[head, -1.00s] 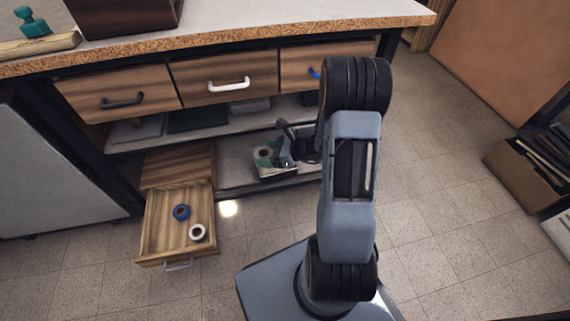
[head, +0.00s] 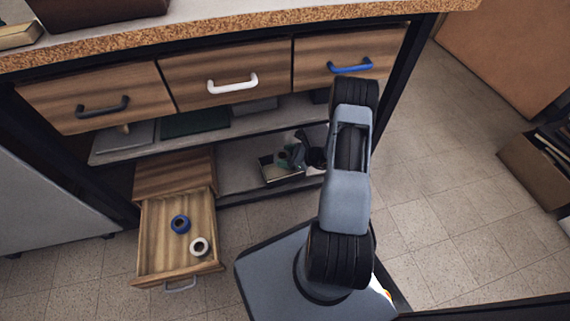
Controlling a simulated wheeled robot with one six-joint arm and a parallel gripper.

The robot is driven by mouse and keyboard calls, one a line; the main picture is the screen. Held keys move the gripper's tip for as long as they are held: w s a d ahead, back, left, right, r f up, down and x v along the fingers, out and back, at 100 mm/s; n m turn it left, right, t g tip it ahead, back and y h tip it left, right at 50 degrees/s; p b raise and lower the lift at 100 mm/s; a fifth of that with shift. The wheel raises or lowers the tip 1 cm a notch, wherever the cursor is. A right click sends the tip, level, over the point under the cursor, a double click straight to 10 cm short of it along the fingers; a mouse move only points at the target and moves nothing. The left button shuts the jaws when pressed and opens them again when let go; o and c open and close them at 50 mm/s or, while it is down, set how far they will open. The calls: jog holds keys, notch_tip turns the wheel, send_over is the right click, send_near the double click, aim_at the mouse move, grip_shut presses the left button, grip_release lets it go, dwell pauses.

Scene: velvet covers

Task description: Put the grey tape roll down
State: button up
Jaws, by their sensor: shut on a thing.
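My gripper (head: 292,156) reaches in over the lower shelf of the bench, right of the open drawer. It is shut on a small grey-green roll (head: 284,159), taken to be the grey tape roll. The gripper and arm hide part of it. The roll is at a small dark open box (head: 271,174) on the lower shelf; I cannot tell whether it touches the box.
Three closed drawers have black (head: 103,107), white (head: 232,83) and blue (head: 350,66) handles. The middle shelf (head: 112,149) holds flat dark items. The lower shelf (head: 236,175) has bare room left of the box. A cardboard box (head: 535,166) stands on the floor at right.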

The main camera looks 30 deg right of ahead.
aim_at(285, 155)
jog(key=w+f+b, duration=0.1)
jog(key=f, duration=0.1)
jog(key=w+d+f, duration=0.1)
jog(key=w+f, duration=0.1)
jog(key=shift+b, duration=0.4)
jog(key=f, duration=0.1)
jog(key=f+b, duration=0.1)
jog(key=f, duration=0.1)
jog(key=shift+w+d+f+b, duration=0.15)
jog(key=shift+w+f+b, duration=0.05)
jog(key=shift+b, duration=0.1)
jog(key=shift+f, duration=0.1)
jog(key=shift+f, duration=0.4)
jog(key=shift+f, duration=0.1)
jog(key=o, duration=0.9)
jog(key=shift+f, duration=0.1)
jog(key=shift+o, duration=0.2)
